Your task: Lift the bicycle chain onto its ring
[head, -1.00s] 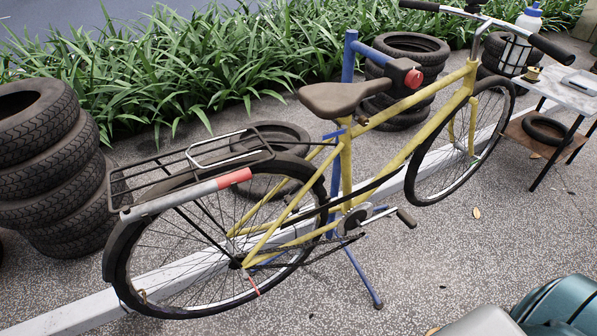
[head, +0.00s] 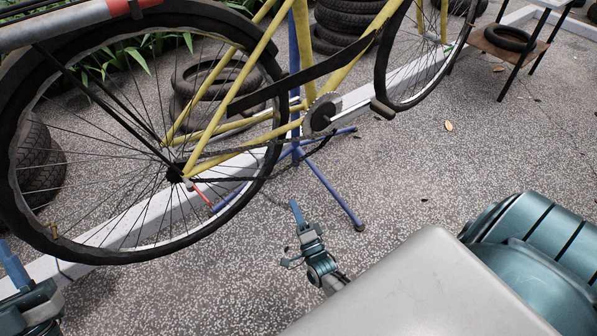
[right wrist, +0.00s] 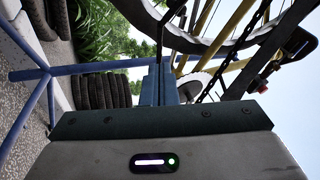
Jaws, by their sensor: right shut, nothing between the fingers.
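The yellow bicycle (head: 225,125) stands on a blue stand, its rear wheel at the left of the head view. Its toothed chainring (head: 322,113) sits at the crank. The dark chain (head: 318,147) hangs in a slack curve below the ring and runs back toward the rear hub; its exact seating on the ring is too small to tell. In the right wrist view a dark chain (right wrist: 226,62) crosses diagonally beyond the fingers. My right gripper (head: 296,207) is shut and empty, below the chain and apart from it. My left gripper (head: 12,262) shows partly at the lower left, clear of the wheel.
The blue stand's leg (head: 335,195) reaches the ground right of my right gripper. A dark chain guard (head: 305,78) slants above the chain. Stacked tyres (head: 345,30) stand behind, and a small table (head: 520,45) at upper right. Open pavement lies at right.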

